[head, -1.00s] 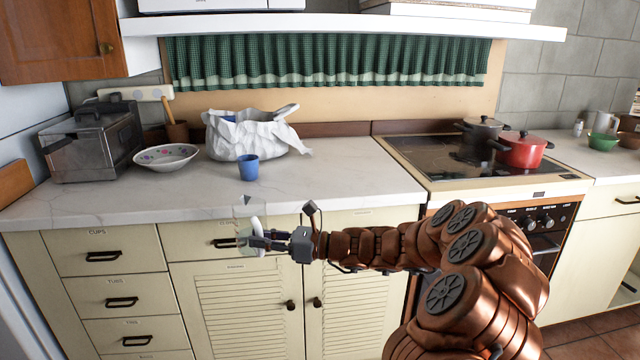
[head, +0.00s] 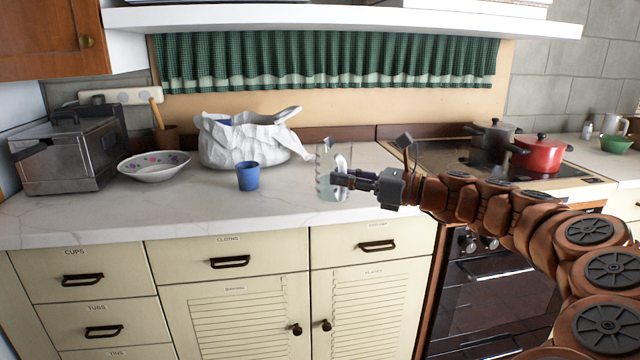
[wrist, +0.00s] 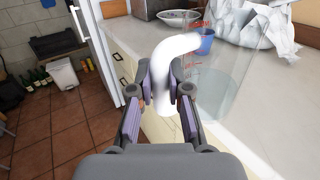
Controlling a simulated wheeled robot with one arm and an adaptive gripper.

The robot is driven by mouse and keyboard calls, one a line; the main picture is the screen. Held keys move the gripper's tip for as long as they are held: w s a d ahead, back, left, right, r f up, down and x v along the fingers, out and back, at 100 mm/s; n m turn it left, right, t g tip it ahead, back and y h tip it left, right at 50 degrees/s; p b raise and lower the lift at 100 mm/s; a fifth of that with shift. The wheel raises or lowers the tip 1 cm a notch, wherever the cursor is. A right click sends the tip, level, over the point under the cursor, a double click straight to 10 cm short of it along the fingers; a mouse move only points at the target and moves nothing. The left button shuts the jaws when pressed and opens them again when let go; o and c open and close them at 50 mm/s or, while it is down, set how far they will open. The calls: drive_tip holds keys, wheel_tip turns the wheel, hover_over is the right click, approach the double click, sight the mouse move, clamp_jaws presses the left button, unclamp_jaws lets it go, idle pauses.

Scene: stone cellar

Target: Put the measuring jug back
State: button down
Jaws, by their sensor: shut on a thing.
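The measuring jug (head: 326,172) is clear, with a white handle. My gripper (head: 343,181) is shut on the jug's handle from the right. In the head view the jug looks upright over the front part of the counter, and I cannot tell whether its base touches the top. In the wrist view the white handle (wrist: 163,90) sits between my two fingers (wrist: 161,98). The jug's clear body with red markings (wrist: 222,75) shows beyond and to the right of the handle.
A blue cup (head: 248,177) stands left of the jug on the counter (head: 100,215). A crumpled white bag (head: 240,145), a patterned bowl (head: 154,166) and a metal toaster (head: 70,158) stand farther left. A red pot (head: 540,155) and a dark pot are on the stove at right.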

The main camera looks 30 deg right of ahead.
drive_tip(key=shift+w+d+f+b, duration=0.35)
drive_tip(key=shift+w+d+f, duration=0.45)
drive_tip(key=shift+w, duration=1.45)
drive_tip(key=shift+w+d+f+b, duration=0.3)
drive_tip(key=shift+w+d+f, duration=0.55)
drive_tip(key=shift+w, duration=1.35)
drive_tip(key=shift+w+d+f+b, duration=0.35)
drive_tip(key=shift+w+d+f, duration=0.45)
drive_tip(key=shift+w, duration=1.45)
drive_tip(key=c, duration=1.1)
unclamp_jaws()
drive_tip(key=shift+f, duration=0.1)
drive_tip(key=p+v, duration=0.1)
drive_tip(key=v, duration=1.1)
drive_tip(key=shift+a, duration=0.1)
